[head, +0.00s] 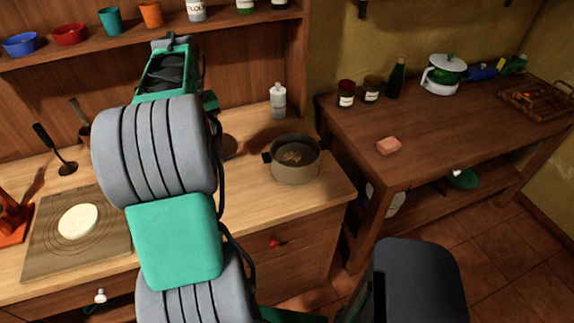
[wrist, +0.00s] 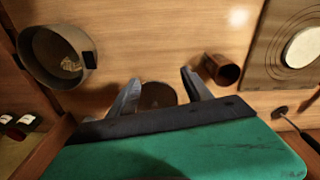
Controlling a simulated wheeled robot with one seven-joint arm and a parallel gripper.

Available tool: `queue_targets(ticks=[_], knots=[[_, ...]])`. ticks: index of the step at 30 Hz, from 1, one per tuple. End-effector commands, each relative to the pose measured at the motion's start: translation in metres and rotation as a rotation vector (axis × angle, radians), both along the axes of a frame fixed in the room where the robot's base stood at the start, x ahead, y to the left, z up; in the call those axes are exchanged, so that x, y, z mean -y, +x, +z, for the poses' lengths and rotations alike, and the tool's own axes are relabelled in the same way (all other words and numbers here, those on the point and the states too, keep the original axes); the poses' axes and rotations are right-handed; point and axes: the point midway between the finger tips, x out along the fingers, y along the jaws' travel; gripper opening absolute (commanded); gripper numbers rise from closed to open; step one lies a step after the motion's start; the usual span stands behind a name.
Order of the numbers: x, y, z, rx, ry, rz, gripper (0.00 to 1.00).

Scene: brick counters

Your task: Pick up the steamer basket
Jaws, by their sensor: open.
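A round, dark brown object (wrist: 158,95) lies on the wooden counter between and beyond my fingers in the wrist view, its lower part hidden by my gripper. A brown round edge (head: 229,147) shows beside my arm in the head view; it looks like the same object. I cannot tell whether it is the steamer basket. A grey-brown round vessel (head: 296,170) with a dark side handle and something light brown inside stands at the counter's right; it also shows in the wrist view (wrist: 35,72). My gripper (wrist: 160,77) is open and empty above the counter.
A brown cup (wrist: 222,69) lies or stands close to one finger. A board (head: 45,245) with a pale round disc is at the left. A white bottle (head: 278,100) stands behind the vessel. A side table (head: 440,130) holds jars and a teapot. The shelf (head: 70,50) overhangs the back.

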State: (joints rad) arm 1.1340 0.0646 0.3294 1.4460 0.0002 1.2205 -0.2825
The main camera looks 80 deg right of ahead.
Motion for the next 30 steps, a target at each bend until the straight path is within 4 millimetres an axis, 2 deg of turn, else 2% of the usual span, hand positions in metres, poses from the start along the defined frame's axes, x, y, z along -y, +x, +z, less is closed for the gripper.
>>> queue_targets(ticks=[1, 3, 6, 7, 9, 14, 22, 30], knots=[[0.034, -0.044, -0.018, -0.012, 0.027, -0.084, 0.58], [0.063, -0.090, -0.031, -0.022, 0.053, -0.158, 0.58], [0.082, -0.131, -0.043, -0.027, 0.075, -0.218, 0.58], [0.085, -0.137, -0.045, -0.026, 0.078, -0.227, 0.58], [0.087, -0.143, -0.052, -0.027, 0.082, -0.235, 0.58], [0.087, -0.144, -0.072, -0.027, 0.082, -0.234, 0.58], [0.088, -0.149, -0.116, -0.027, 0.081, -0.234, 0.58], [0.088, -0.149, -0.122, -0.026, 0.076, -0.234, 0.57]])
